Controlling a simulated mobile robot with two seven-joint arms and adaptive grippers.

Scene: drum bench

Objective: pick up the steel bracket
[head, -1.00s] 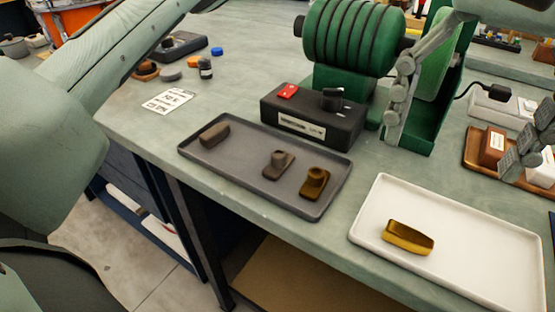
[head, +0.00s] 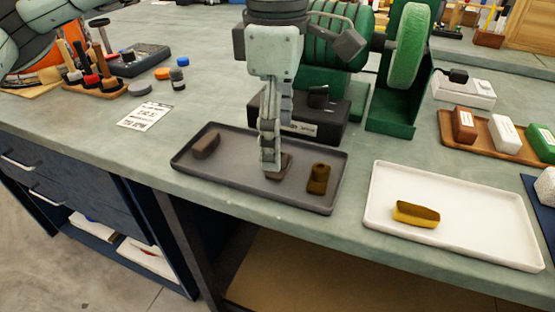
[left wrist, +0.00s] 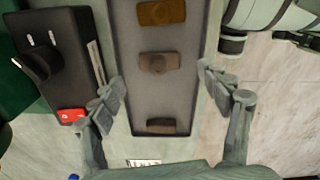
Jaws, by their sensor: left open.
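A dark grey tray (head: 240,193) holds three small parts. The middle one is a grey-brown bracket (head: 285,164) with a flat base and raised boss; a finger partly hides it in the head view, but it shows clearly in the left wrist view (left wrist: 158,63). A bronze-brown bracket (head: 318,180) lies right of it and a dark brown bar (head: 206,146) left. Colour alone does not settle which is steel. My left gripper (head: 269,160) points down over the middle bracket. In the left wrist view its spread fingers (left wrist: 163,88) are open and empty. My right gripper is not in view.
A black box (head: 330,130) and a green drum machine (head: 390,110) stand close behind the tray. A white tray (head: 470,240) with a gold part (head: 416,213) lies to the right. A label card (head: 145,115) lies at left on clear bench.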

